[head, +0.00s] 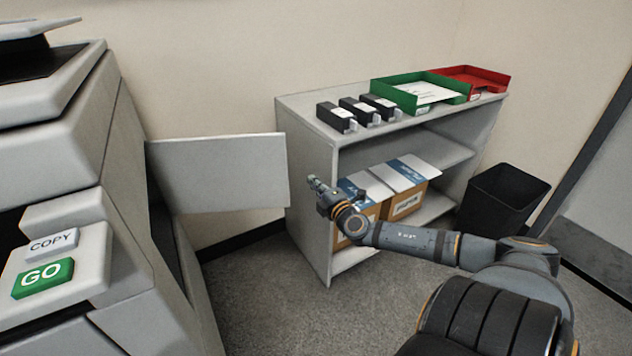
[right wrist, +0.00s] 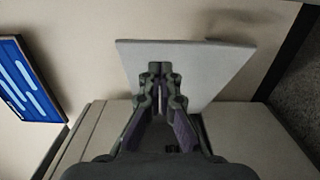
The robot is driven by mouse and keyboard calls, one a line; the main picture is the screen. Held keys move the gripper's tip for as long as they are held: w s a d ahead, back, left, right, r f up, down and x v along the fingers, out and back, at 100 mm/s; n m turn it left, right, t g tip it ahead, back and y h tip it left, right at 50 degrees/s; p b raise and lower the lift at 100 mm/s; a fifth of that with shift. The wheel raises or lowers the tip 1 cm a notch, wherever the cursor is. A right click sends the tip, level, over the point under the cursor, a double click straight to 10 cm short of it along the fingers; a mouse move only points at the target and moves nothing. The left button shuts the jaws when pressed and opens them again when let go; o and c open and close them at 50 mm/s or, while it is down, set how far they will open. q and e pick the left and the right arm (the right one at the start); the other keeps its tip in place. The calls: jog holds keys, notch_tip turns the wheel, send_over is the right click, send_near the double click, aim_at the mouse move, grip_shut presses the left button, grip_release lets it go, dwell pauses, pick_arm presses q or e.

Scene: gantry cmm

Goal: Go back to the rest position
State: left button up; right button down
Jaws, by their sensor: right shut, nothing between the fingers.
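My right gripper (head: 318,187) is shut and empty, held in the air in front of the shelf unit's left side, to the right of the open grey panel (head: 220,172). In the right wrist view the fingers of my right gripper (right wrist: 160,80) are together, with the grey panel (right wrist: 205,75) behind them. I cannot tell from these views whether the fingers touch the panel. In the head view my right arm reaches in from the lower right. My left gripper is not in view.
The grey copier (head: 60,160) with a green GO button (head: 42,279) stands at the left, its panel swung out. A shelf unit (head: 310,225) holds black cartridges (head: 337,117), a green tray (head: 395,96), a red tray (head: 490,76) and paper boxes (head: 405,203). A black bin (head: 500,195) stands right.

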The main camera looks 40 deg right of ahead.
jog(key=shift+s, duration=0.35)
